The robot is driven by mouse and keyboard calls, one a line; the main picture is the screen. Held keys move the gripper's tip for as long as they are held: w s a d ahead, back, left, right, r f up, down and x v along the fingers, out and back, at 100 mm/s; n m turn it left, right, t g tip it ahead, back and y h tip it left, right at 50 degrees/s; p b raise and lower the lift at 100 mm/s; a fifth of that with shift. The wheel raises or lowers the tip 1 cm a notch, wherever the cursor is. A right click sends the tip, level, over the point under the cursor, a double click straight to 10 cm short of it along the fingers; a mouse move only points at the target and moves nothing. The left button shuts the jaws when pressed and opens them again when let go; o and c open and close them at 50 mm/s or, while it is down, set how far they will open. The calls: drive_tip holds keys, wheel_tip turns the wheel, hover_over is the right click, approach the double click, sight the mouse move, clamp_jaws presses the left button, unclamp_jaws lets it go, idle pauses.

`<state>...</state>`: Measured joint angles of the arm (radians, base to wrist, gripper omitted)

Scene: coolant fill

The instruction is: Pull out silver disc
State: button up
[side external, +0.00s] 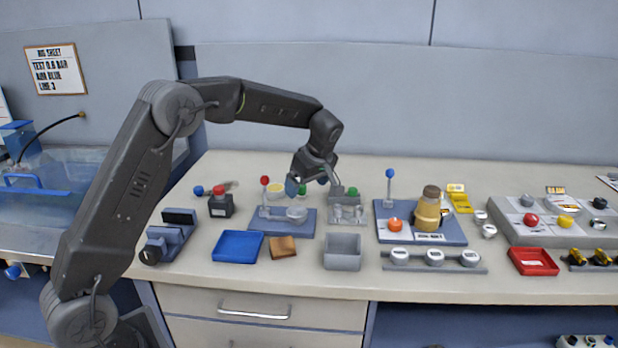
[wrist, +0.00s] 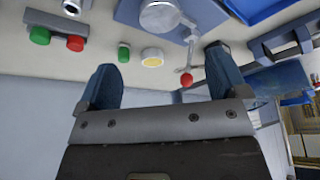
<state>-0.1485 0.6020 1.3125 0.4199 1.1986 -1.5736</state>
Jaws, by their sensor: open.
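The silver disc (side external: 297,213) lies on a blue base plate (side external: 285,229) in the side view. A lever with a red ball (side external: 265,180) rises from the same plate, left of the disc. My gripper (side external: 308,183) is above and behind the plate, apart from the disc. Its two blue fingers (wrist: 164,78) are spread with nothing between them, and the disc lies beyond the fingertips in the wrist view.
A blue tray (side external: 237,247), a brown block (side external: 283,248) and a grey bin (side external: 343,251) stand in front of the plate. A clear-tubed fixture (side external: 346,213) is close on the right. A yellow button (wrist: 152,57) and green button (wrist: 124,53) sit behind the plate.

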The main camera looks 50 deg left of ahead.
sight(296, 210)
drive_tip(key=x, duration=1.1)
drive_tip(key=shift+a+f, duration=0.1)
drive_tip(key=shift+f, duration=0.2)
drive_tip(key=c, duration=1)
drive_tip(key=o, duration=0.3)
drive_tip(key=shift+c, duration=0.7)
drive_tip(key=shift+r, duration=0.4)
drive_tip(key=shift+r, duration=2.15)
